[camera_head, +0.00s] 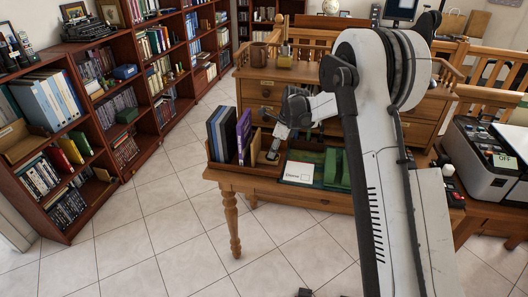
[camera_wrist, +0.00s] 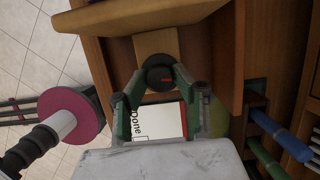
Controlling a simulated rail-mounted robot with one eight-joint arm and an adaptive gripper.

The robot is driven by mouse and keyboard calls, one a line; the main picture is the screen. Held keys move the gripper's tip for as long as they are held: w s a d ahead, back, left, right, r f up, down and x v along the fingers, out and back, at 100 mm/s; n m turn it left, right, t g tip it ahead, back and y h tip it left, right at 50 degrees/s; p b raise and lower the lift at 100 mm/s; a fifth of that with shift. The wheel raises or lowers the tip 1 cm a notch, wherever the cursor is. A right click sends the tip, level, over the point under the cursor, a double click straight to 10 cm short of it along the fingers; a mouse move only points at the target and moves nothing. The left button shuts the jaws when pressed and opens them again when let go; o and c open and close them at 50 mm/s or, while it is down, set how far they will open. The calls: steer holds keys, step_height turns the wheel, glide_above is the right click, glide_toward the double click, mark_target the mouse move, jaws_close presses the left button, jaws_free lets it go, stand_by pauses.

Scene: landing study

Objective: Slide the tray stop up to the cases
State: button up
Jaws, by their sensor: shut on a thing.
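The cases stand upright at the left end of the wooden tray (camera_head: 230,167): dark ones (camera_head: 218,135) and a purple one (camera_head: 244,136). A tan wooden piece, seemingly the tray stop (camera_head: 256,148), stands just right of the purple case; any small gap is hard to tell. My gripper (camera_head: 274,150) is low over the tray, right of that piece. In the wrist view my gripper (camera_wrist: 160,82) is closed around a dark round knob (camera_wrist: 158,64), which sits against a light wooden piece (camera_wrist: 150,42), seemingly the stop. The cases cannot be made out there.
A white card marked "Done" (camera_head: 298,172) is right of my gripper; it also shows in the wrist view (camera_wrist: 160,120). Green items (camera_head: 331,165) stand right of the card. A drawer chest (camera_head: 310,92) is behind, and a printer (camera_head: 488,158) is at the right.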

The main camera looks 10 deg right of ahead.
mark_target(256, 135)
steer(key=shift+w+a+b, duration=0.15)
steer(key=shift+w+a, duration=0.3)
steer(key=shift+a, duration=0.65)
steer(key=shift+w+a+b, duration=0.15)
steer(key=shift+w+a, duration=0.3)
steer(key=shift+a, duration=0.6)
steer(key=shift+w+a+b, duration=0.15)
steer(key=shift+w+a, duration=0.3)
steer(key=shift+a, duration=0.65)
steer(key=o, duration=1)
steer(key=shift+o, duration=0.2)
steer(key=shift+r, duration=0.2)
steer(key=shift+r+p, duration=0.95)
steer(key=shift+r, duration=1.35)
